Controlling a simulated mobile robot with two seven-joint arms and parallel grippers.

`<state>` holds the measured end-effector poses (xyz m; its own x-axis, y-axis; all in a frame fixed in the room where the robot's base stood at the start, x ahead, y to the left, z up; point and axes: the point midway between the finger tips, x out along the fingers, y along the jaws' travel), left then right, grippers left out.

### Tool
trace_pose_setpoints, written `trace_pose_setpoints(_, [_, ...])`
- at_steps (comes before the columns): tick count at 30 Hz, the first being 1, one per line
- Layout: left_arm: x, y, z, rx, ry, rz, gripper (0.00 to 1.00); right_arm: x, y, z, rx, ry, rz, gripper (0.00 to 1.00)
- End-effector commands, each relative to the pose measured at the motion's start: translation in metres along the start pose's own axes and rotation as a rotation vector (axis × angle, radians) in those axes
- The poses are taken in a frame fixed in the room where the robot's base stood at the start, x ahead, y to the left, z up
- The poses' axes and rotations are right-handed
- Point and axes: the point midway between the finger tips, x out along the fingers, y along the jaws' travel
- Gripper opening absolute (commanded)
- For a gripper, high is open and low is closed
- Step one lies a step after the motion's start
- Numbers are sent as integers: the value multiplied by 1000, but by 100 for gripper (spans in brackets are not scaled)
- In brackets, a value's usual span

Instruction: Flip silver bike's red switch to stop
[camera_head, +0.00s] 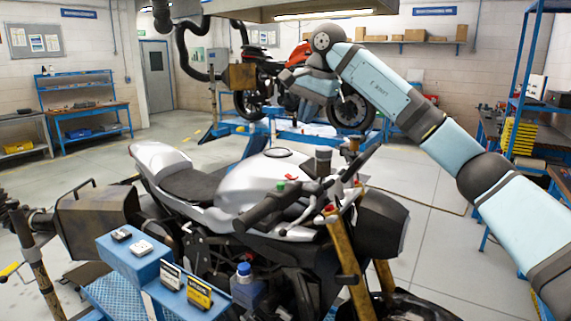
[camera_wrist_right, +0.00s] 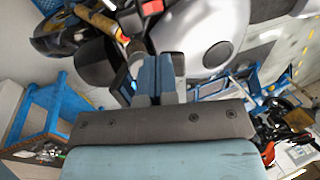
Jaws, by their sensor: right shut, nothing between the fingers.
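The silver bike (camera_head: 255,180) stands in the foreground, its tank and handlebars facing me. A small red part, seemingly the switch (camera_head: 291,178), sits by the handlebar near a green button (camera_head: 281,186); its exact position setting is too small to read. A red part (camera_wrist_right: 152,7) shows at the top of the right wrist view, beside the silver tank (camera_wrist_right: 200,35). My right gripper (camera_head: 288,78) is raised above and beyond the bike, apart from it. In the right wrist view its fingers (camera_wrist_right: 157,75) are shut together and empty. My left gripper is out of view.
A red motorcycle (camera_head: 300,55) stands on a blue lift behind. A blue stand (camera_head: 135,262) with small boxes and a blue-capped bottle (camera_head: 244,270) are at the bike's near side. Handlebars and levers crowd the switch area. Open floor (camera_head: 440,250) lies to the right.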

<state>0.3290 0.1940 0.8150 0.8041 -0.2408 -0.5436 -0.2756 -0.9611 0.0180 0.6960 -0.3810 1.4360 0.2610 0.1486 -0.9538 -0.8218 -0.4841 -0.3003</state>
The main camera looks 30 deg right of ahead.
Motion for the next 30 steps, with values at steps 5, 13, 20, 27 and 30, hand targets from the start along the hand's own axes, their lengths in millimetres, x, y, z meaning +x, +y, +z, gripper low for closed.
trace_pose_setpoints(5, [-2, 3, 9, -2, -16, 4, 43, 1, 0, 0, 0, -2, 0, 0])
trace_pose_setpoints(13, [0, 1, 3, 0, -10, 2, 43, 19, 0, 1, 0, -4, 3, 0])
trace_pose_setpoints(20, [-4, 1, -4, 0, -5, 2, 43, 66, 0, 1, 0, -6, 4, 0])
trace_pose_setpoints(27, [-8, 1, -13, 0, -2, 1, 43, 113, -1, 2, 0, -5, 2, 0])
trace_pose_setpoints(30, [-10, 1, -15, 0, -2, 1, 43, 126, -1, 2, 1, -5, 1, 0])
